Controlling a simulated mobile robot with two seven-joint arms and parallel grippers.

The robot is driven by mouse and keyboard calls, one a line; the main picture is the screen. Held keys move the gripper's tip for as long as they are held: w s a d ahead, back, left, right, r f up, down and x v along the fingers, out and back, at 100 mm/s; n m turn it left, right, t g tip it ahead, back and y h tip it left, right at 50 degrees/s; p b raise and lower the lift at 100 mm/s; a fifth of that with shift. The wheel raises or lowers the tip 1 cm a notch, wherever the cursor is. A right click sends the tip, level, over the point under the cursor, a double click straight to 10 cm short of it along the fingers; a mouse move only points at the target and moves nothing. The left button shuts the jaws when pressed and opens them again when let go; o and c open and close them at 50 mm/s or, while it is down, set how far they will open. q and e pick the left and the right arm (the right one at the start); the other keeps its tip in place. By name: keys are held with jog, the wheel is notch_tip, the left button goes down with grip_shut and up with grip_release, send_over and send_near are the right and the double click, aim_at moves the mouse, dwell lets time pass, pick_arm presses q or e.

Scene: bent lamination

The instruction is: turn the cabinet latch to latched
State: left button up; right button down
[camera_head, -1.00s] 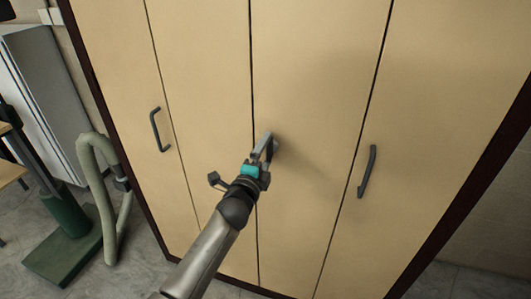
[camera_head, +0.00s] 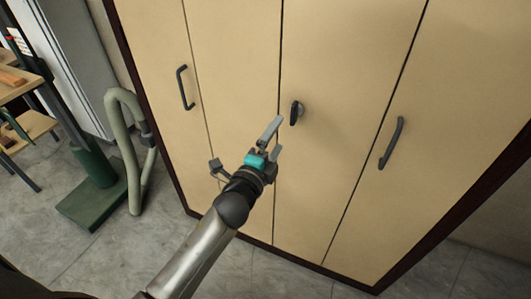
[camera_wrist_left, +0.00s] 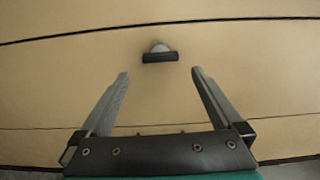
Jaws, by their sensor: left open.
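The cabinet latch (camera_head: 295,113) is a small dark handle on a round light base, on a middle door of the tan cabinet (camera_head: 335,60). Its handle stands roughly upright, along the door seams. In the left wrist view the latch (camera_wrist_left: 160,58) is a dark bar parallel to the seams, just beyond the fingertips and centred between them. My left gripper (camera_head: 277,140) is open and empty, off the door, below and left of the latch in the head view. Its two fingers spread wide in the left wrist view (camera_wrist_left: 160,74). My right gripper is not in view.
Bar handles stick out from the left door (camera_head: 184,88) and the right door (camera_head: 391,143). A wooden workbench (camera_head: 18,85) is at the far left. The floor before the cabinet looks clear.

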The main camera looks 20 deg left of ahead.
pick_arm(q)
jog(key=shift+s+a, duration=0.1)
jog(key=shift+s, duration=2.85)
jog(key=s+f+n+g+b, duration=0.1)
jog(key=s+f+n+g, duration=0.25)
jog(key=f, duration=0.75)
jog(key=s+f+n+g, duration=0.2)
jog(key=s+f, duration=0.3)
jog(key=f, duration=0.6)
jog(key=s+f+n+g+b, duration=0.1)
jog(key=s+f+n+g, duration=0.25)
jog(key=f, duration=0.85)
jog(key=s+f+n+g, duration=0.2)
jog(key=s+f, duration=0.3)
jog(key=s, duration=0.4)
jog(key=s+f+n+g+b, duration=0.1)
jog(key=s+f+n+g, duration=0.1)
jog(key=s+f, duration=0.3)
jog(key=s+f+n+g, duration=0.2)
jog(key=s+f+g, duration=0.2)
jog(key=s, duration=1)
notch_tip(320, 180, down, 2)
jog(key=shift+a+f+n+y, duration=0.1)
jog(key=shift+a+n+y, duration=0.2)
jog(key=shift+a+n, duration=0.15)
